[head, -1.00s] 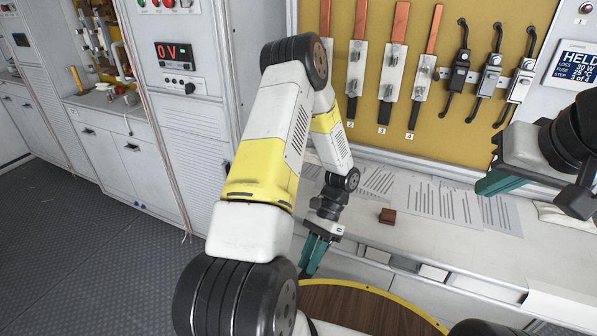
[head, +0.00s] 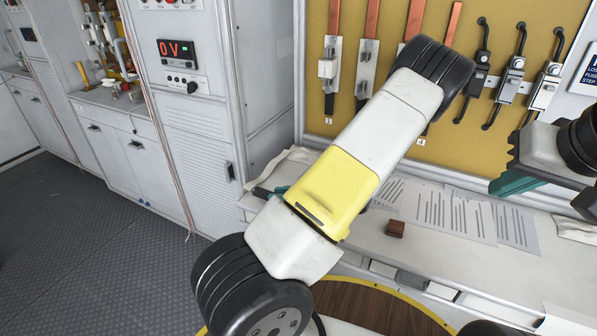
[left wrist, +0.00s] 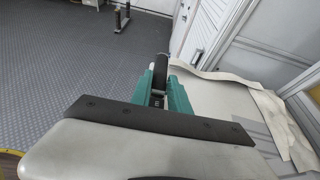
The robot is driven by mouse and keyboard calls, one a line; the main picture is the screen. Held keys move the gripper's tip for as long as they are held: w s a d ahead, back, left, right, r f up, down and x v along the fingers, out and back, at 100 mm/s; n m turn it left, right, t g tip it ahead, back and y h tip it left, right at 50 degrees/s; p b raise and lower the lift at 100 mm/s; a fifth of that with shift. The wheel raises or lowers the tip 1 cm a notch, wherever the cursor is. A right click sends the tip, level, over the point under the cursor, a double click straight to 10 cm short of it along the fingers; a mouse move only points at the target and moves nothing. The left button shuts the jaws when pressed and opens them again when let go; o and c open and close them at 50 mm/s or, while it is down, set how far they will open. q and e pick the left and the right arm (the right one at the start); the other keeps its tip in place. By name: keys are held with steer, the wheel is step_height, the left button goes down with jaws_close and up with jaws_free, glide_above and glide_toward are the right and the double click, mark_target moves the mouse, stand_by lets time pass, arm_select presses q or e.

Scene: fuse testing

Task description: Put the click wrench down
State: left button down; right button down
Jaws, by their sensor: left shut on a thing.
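My left gripper (head: 277,190) shows only as a bit of teal past my left arm, at the left end of the white bench (head: 455,262). In the left wrist view my left gripper (left wrist: 161,92) has its two teal fingers shut on a slim dark thing, taken as the click wrench (left wrist: 160,68), which points away from the camera. The dark end of the wrench (head: 261,192) shows at the bench's left edge in the head view. Whether it touches the bench cannot be told. My right gripper (head: 516,183) is at the right; its opening is not clear.
A crumpled pale cloth (head: 292,160) lies at the bench's back left; it also shows in the left wrist view (left wrist: 266,95). Printed sheets (head: 450,215) and a small brown block (head: 396,228) lie on the bench. A yellow tool board (head: 400,150) stands behind.

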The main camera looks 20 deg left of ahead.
arm_select(q)
steer(key=w+a, duration=0.2)
steer(key=w, duration=0.1)
steer(key=w+a, duration=0.1)
steer(key=w, duration=0.2)
steer(key=w+a+f, duration=0.1)
steer(key=w+a, duration=0.1)
steer(key=w, duration=0.1)
steer(key=shift+w+a, duration=0.3)
steer(key=shift+w, duration=0.1)
step_height(320, 180, down, 4)
steer(key=shift+s+r, duration=0.1)
steer(key=shift+r, duration=0.1)
steer(key=c, duration=1.3)
jaws_free()
steer(key=shift+o, duration=0.2)
steer(key=shift+d, duration=0.1)
